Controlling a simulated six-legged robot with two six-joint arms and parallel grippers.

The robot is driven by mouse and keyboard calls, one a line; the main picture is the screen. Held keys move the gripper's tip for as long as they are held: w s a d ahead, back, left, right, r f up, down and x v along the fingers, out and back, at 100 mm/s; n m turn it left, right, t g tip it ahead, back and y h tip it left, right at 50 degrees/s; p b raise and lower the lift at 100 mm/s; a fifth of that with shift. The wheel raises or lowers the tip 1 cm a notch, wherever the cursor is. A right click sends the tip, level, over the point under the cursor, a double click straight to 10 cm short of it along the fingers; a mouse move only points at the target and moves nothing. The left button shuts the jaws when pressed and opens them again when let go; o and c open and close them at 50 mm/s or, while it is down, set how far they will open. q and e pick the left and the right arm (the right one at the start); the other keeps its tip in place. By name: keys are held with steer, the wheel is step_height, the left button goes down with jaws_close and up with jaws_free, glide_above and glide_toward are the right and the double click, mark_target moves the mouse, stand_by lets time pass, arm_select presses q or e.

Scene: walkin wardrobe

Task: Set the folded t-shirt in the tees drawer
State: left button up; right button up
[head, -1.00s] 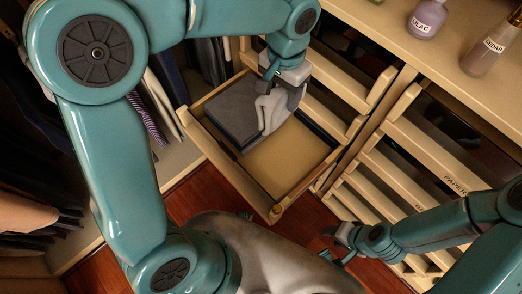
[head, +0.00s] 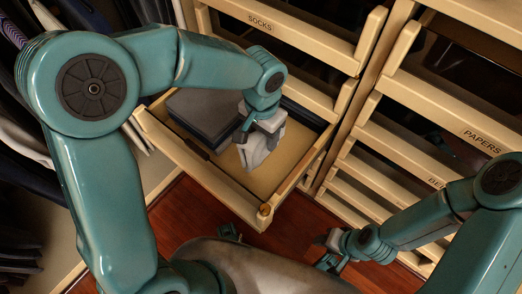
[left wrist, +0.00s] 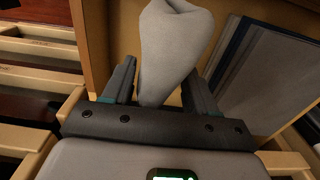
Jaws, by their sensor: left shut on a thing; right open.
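A light grey cloth, apparently the folded t-shirt (head: 253,153), hangs from my left gripper (head: 263,128) inside an open, pulled-out drawer (head: 196,169). In the left wrist view the cloth (left wrist: 172,45) is pinched between the two fingers of my left gripper (left wrist: 160,82) and bulges beyond them. A dark grey folded stack (head: 203,112) lies in the drawer to the left of the cloth. I cannot tell whether the cloth touches the drawer floor. No label on this drawer is readable. My right gripper (head: 333,254) is open and empty, low at the right of the drawer.
Drawers labelled socks (head: 262,24) and papers (head: 481,140) are at the back and right. Hanging clothes (head: 25,130) are at the left. Bare drawer floor shows around the cloth. Red wood floor (head: 190,218) lies in front.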

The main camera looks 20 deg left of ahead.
arm_select(q)
step_height(320, 180, down, 7)
steer(key=shift+r+b, duration=0.2)
steer(key=shift+b, duration=0.9)
steer(key=shift+f, duration=0.15)
steer(key=o, duration=1.1)
steer(key=shift+o, duration=0.2)
steer(key=shift+r, duration=0.5)
step_height(320, 180, up, 11)
steer(key=p, duration=0.4)
steer(key=shift+r, duration=0.2)
